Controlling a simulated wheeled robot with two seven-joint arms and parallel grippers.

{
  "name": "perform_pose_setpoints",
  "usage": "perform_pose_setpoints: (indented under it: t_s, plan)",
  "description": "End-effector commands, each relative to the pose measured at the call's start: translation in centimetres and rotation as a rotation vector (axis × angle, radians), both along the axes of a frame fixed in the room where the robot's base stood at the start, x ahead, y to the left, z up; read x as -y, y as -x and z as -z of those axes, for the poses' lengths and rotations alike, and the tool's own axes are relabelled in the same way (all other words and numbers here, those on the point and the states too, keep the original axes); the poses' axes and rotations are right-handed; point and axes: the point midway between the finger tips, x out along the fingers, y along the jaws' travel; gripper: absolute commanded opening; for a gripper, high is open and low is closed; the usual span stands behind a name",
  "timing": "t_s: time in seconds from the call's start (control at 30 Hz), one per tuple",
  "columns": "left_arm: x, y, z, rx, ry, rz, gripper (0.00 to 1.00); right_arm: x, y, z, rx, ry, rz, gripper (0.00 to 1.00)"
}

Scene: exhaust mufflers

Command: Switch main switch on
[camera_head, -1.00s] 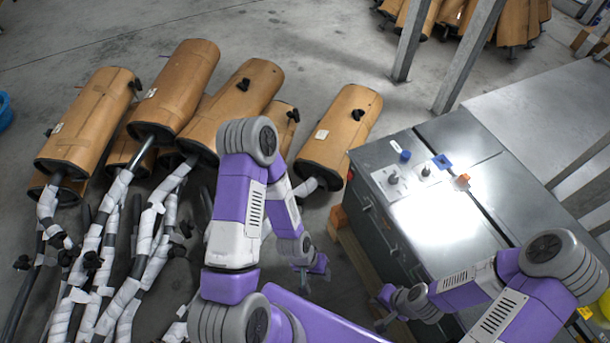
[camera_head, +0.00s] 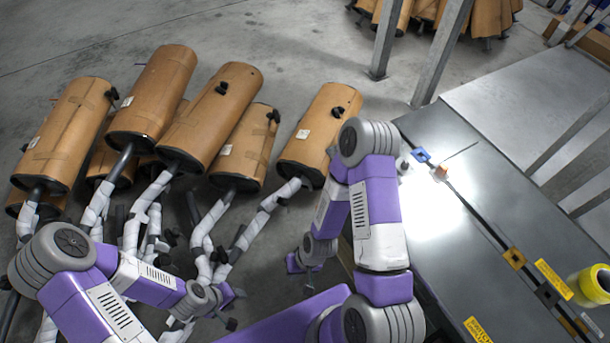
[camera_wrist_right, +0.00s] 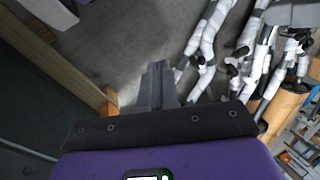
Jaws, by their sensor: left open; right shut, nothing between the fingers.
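The grey metal cabinet (camera_head: 480,225) stands at the right in the head view. My right arm covers its near end, so I cannot make out the main switch. A small blue part (camera_head: 422,156) and an orange part (camera_head: 438,172) show on the cabinet top beside my arm. My right gripper (camera_head: 302,264) hangs left of the cabinet, apart from it. In the right wrist view its fingers (camera_wrist_right: 157,84) are shut and empty above the floor. My left gripper (camera_head: 234,306) is open and empty at the lower left, in front of the wrapped pipes.
Brown mufflers (camera_head: 225,110) with white-wrapped pipes (camera_head: 212,230) lie on the floor at left. Grey posts (camera_head: 440,50) stand behind the cabinet. A yellow roll (camera_head: 594,286) is at the right edge. A wooden beam (camera_wrist_right: 60,60) shows in the right wrist view.

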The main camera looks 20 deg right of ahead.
Motion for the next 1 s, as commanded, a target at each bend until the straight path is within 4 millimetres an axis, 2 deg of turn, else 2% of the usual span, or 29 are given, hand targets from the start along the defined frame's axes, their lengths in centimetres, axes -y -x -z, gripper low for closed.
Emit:
perform_pose_setpoints:
  t_s: [0.27, 0.37, 0.47, 0.57, 0.63, 0.77, 0.87, 1.0]
  plan:
    - [0.0, 0.0, 0.0, 0.0, 0.0, 0.0, 0.43, 0.0, -0.1, 0.1, -0.001, 0.002, -0.001, 0.0]
    - [0.0, 0.0, 0.1, 0.0, 0.0, 0.0, 0.43, 0.2, -0.8, 0.9, -0.011, 0.01, -0.017, 0.0]
    - [0.0, 0.0, 0.2, 0.0, 0.0, 0.0, 0.43, 0.8, -2.5, 2.7, -0.04, 0.04, -0.057, 0.0]
    - [0.0, 0.0, 0.4, 0.0, 0.0, 0.0, 0.43, 2.4, -5.1, 5.2, -0.084, 0.113, -0.123, 0.0]
    - [0.0, 0.0, 0.6, 0.001, 0.0, 0.0, 0.43, 4.2, -7.4, 6.7, -0.117, 0.197, -0.176, 0.0]
    - [0.0, 0.0, 0.8, 0.0, 0.0, 0.0, 0.43, 8.2, -12.7, 7.9, -0.161, 0.414, -0.265, 0.0]
    - [0.0, 0.0, 1.0, 0.0, 0.0, 0.0, 0.43, 11.1, -17.5, 6.9, -0.167, 0.619, -0.311, 0.0]
    - [0.0, 0.0, 1.2, 0.0, 0.0, 0.0, 0.43, 13.4, -23.8, 3.4, -0.132, 0.893, -0.329, 0.0]
